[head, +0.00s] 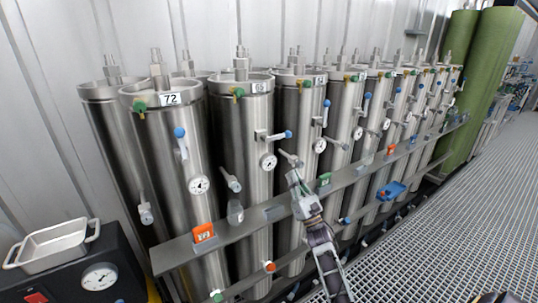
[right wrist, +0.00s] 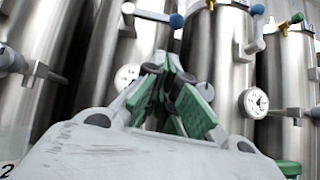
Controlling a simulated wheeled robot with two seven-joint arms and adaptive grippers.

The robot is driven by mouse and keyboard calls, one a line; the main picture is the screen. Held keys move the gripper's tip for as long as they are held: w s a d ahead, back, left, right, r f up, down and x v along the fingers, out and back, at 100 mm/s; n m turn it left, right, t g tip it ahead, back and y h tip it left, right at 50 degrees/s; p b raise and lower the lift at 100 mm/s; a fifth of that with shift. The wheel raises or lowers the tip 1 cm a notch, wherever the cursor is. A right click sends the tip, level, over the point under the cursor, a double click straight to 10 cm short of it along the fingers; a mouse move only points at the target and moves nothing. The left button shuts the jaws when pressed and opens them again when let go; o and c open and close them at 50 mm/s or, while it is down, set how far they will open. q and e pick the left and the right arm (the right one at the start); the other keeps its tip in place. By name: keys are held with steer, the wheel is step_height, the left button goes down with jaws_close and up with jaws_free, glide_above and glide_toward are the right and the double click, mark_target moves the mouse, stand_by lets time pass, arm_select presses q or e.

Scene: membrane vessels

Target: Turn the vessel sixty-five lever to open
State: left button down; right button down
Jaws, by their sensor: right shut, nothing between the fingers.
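The second front vessel from the left (head: 240,165) is a steel cylinder with a small label (head: 262,87) that seems to read 65, though it is hard to make out. Its lever (head: 272,136) lies about level, with its blue knob to the right; it also shows at the top of the right wrist view (right wrist: 150,13). My right gripper (head: 293,177) is below and right of this lever, apart from it in the head view. In the right wrist view its green-padded fingers (right wrist: 165,75) are shut and empty, below the blue knob. My left gripper is not in view.
Vessel 72 (head: 170,180) stands to the left, its lever upright. More vessels run to the right, the nearest also with an upright lever (head: 326,112). Gauges and pipe stubs jut out. A grey rail (head: 340,180) crosses in front. Grating floor (head: 450,220) is clear at right.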

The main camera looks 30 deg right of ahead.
mark_target(278, 137)
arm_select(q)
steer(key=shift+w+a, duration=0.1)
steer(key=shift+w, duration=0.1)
arm_select(e)
steer(key=shift+a+r+n+y, duration=0.25)
steer(key=shift+r+n+y, duration=0.25)
steer(key=shift+r+n, duration=0.3)
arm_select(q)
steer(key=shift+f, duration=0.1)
arm_select(e)
steer(key=shift+w+r, duration=0.1)
steer(key=shift+w, duration=0.05)
